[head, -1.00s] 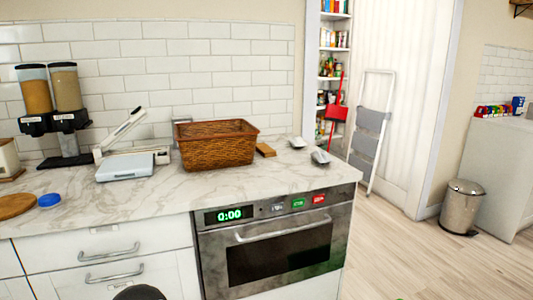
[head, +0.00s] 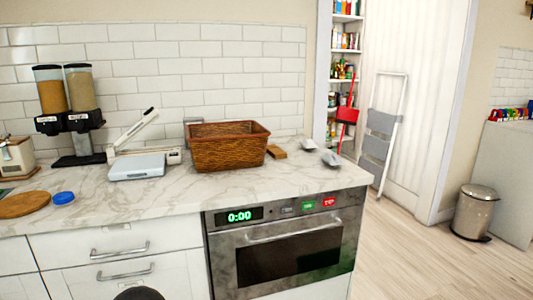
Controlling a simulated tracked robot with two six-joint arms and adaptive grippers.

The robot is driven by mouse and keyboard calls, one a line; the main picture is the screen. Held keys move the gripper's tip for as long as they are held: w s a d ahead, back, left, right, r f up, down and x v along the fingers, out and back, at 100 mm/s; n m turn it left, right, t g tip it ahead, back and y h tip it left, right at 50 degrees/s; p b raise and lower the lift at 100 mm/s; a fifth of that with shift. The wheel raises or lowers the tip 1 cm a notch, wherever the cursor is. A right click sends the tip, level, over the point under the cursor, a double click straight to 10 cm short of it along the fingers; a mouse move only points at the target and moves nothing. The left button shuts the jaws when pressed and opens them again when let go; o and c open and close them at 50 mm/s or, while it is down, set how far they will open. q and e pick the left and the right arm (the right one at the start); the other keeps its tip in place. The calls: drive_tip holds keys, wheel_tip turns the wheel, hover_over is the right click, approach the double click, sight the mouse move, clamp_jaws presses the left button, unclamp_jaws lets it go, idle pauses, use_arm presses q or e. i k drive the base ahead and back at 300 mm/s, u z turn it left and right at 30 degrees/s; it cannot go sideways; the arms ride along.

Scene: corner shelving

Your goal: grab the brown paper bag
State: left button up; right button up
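No brown paper bag can be made out in the head view. A brown wicker basket (head: 229,152) stands on the marble counter (head: 185,191). A small brown block-like item (head: 277,152) lies on the counter just right of the basket; it is too small to identify. Neither of my grippers shows in the head view.
Two cereal dispensers (head: 67,105), a flat scale (head: 137,166) and a blue lid (head: 64,197) are on the counter's left part. An oven (head: 285,247) is below. Right are shelves (head: 345,60), a step stool (head: 381,135), a bin (head: 474,211) and clear wooden floor.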

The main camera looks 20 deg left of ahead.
sight(275, 151)
drive_tip(key=z, duration=0.35)
drive_tip(key=i, duration=0.2)
drive_tip(key=u, duration=2.7)
drive_tip(key=i, duration=0.15)
drive_tip(key=u, duration=0.8)
drive_tip(key=k, duration=1.3)
drive_tip(key=z, duration=0.95)
drive_tip(key=i, duration=0.6)
drive_tip(key=z, duration=0.7)
drive_tip(key=i, duration=0.55)
drive_tip(key=u, duration=0.3)
